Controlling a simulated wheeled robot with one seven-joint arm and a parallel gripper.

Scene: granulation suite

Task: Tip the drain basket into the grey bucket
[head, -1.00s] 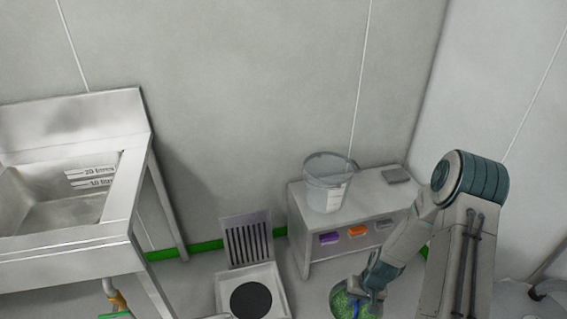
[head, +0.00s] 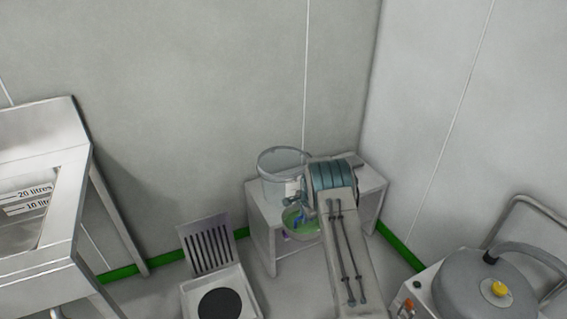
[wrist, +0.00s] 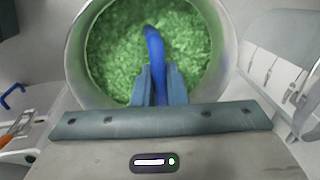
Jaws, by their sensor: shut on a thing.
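The drain basket (head: 301,233) is round, with a pale rim, and is full of green granular matter. It has a blue handle (wrist: 155,45). My gripper (wrist: 160,80) is shut on this handle, and the basket looks roughly level. In the head view the basket hangs at the front of the low bench, below and in front of the bucket. My arm hides its right part. The bucket (head: 272,178) is see-through pale grey and stands upright on the bench top. My arm partly covers the view just right of it.
The low grey bench (head: 262,226) stands against the wall. A slotted panel (head: 209,250) and a white unit with a black disc (head: 220,303) are on the floor to its left. A steel sink (head: 60,235) is far left. A grey lidded machine (head: 468,291) stands at right.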

